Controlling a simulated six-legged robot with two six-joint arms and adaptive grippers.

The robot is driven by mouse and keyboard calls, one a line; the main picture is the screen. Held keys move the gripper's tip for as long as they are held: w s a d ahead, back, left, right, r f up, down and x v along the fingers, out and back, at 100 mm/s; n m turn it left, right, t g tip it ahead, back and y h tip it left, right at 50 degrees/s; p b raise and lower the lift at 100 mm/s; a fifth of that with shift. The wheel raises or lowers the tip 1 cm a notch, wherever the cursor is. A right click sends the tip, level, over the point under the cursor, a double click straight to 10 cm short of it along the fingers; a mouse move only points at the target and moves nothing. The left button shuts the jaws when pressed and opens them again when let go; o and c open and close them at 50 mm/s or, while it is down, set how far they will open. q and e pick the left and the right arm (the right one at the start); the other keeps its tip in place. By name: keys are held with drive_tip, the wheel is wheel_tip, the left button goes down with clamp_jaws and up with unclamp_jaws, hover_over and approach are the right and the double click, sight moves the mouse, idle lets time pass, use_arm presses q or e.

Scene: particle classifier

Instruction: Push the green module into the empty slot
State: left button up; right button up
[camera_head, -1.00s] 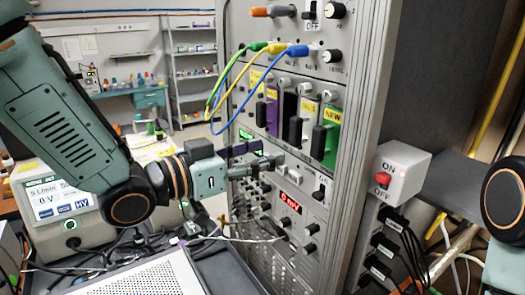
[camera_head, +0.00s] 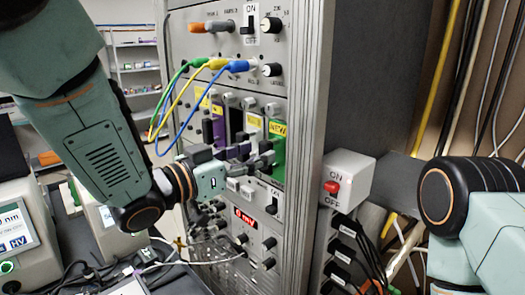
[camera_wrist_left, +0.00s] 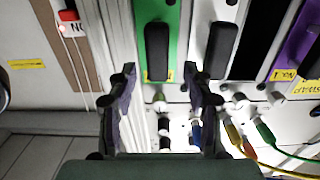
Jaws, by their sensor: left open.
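The green module (camera_head: 279,146), with a yellow NEW label, stands at the right end of the row of modules in the rack. In the left wrist view the green module (camera_wrist_left: 144,28) with its black handle lies just beyond my fingertips. My left gripper (camera_head: 254,154) is open and empty in front of the lower part of the row, partly covering the green module's handle. Its two fingers (camera_wrist_left: 159,82) are spread on either side of the handle's line, apart from it. A dark empty slot (camera_head: 236,121) shows between the purple and white modules. My right gripper is out of view.
A white module (camera_head: 254,126) and a purple module (camera_head: 218,130) share the row. Green, yellow and blue cables (camera_head: 182,92) loop at the row's left. A box with a red ON/OFF switch (camera_head: 347,172) stands right of the rack. Knobs and cables sit below.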

sight(260, 151)
use_arm(q)
drive_tip(key=shift+w+d, duration=0.45)
drive_tip(key=shift+w, duration=0.1)
drive_tip(key=shift+w+d, duration=0.2)
drive_tip(key=shift+d, duration=0.05)
drive_tip(key=shift+d+r, duration=0.15)
drive_tip(key=shift+d, duration=0.25)
drive_tip(key=shift+w, duration=0.35)
drive_tip(key=shift+c, duration=1.3)
drive_tip(key=shift+s, duration=0.3)
drive_tip(key=c, duration=0.6)
clamp_jaws()
